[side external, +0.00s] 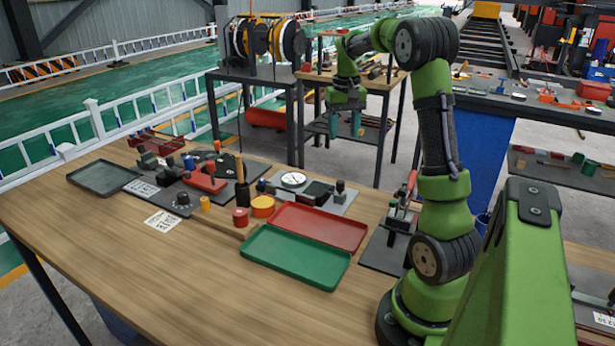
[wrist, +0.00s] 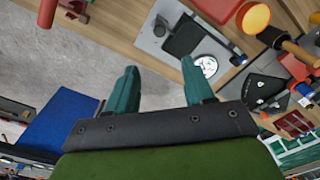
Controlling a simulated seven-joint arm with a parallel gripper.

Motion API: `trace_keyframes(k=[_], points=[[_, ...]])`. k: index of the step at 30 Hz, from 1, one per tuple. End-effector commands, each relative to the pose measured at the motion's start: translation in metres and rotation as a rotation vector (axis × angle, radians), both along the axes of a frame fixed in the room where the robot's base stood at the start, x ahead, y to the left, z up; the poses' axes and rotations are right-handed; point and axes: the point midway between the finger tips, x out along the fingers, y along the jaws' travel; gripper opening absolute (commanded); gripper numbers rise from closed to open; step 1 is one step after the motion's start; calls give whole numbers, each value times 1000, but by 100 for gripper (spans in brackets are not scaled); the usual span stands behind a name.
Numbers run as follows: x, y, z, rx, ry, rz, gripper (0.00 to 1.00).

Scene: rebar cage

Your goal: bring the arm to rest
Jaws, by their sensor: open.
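My gripper (side external: 343,124) hangs at the end of my green arm, beyond the far edge of the wooden table (side external: 130,250) in the side external view. It points down and its jaws are apart with nothing between them. In the wrist view my gripper (wrist: 155,85) shows two teal fingers spread over grey floor and the table's edge. No object touches the fingers.
A green tray (side external: 295,257) and a red tray (side external: 320,227) lie on the table near my base. A dark tray (side external: 103,178) lies at left. A dial gauge (side external: 293,179) and several tools stand between. Another table with cable reels (side external: 285,40) stands behind.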

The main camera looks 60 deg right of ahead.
Motion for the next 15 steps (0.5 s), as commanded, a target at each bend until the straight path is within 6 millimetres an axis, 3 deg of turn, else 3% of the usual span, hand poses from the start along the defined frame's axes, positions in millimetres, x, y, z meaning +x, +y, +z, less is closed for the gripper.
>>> trace_keyframes(k=[5,10,15], points=[[7,60,1,-10,-103,5,52],[10,150,14,-20,-253,81,52],[-11,244,21,-7,-415,198,52]])
